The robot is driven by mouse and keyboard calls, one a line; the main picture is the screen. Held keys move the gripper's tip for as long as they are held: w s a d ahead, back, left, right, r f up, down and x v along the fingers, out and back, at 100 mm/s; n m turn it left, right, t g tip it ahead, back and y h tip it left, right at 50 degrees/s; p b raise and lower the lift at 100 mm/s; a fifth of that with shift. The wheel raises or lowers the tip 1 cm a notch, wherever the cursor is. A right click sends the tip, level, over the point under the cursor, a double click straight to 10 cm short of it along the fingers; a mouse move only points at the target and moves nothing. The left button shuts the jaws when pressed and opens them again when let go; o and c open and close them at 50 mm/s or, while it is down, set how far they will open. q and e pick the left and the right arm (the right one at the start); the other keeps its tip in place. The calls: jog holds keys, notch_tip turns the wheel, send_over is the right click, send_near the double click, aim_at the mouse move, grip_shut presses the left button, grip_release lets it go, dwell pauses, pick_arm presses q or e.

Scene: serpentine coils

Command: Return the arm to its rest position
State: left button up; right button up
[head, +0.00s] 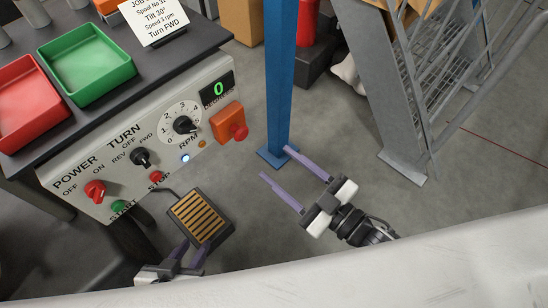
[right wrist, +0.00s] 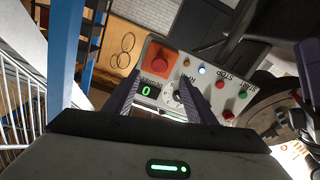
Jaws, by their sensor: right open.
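My right gripper (head: 276,162) is open and empty, held over the grey floor in front of the blue post in the head view. In the right wrist view its two purple fingers (right wrist: 158,92) stand apart, with the control panel (right wrist: 207,82) beyond and between them. My left gripper (head: 189,250) is at the bottom of the head view, beside the striped foot pedal. Only its purple finger parts show clearly, and their opening cannot be made out.
The control panel (head: 72,176) has knobs, buttons and a green 0 display (head: 219,89). Red (head: 30,98) and green trays (head: 86,62) sit above it. The blue post (head: 284,70), grey frame (head: 385,90) and foot pedal (head: 201,216) stand nearby. Floor right of the right gripper is clear.

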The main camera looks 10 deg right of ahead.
pick_arm(q)
jog(key=shift+f, duration=0.15)
jog(key=shift+s, duration=0.1)
jog(key=shift+s+a+r+p, duration=0.2)
jog(key=shift+r+p, duration=0.3)
jog(key=shift+p, duration=0.4)
pick_arm(e)
jog(key=s+d+f+m+g+h, duration=0.3)
jog(key=s+f+m+h, duration=0.1)
jog(key=s+f, duration=0.1)
jog(key=s+d+f+m+g+h, duration=0.3)
jog(key=s+d+f+m+h, duration=0.1)
jog(key=f, duration=0.4)
jog(key=shift+s+d+f, duration=0.3)
jog(key=shift+s, duration=0.3)
pick_arm(q)
jog(key=shift+w+r, duration=0.1)
jog(key=shift+w, duration=0.05)
jog(key=shift+c, duration=0.3)
pick_arm(e)
jog(key=shift+c, duration=0.4)
dwell(1.2)
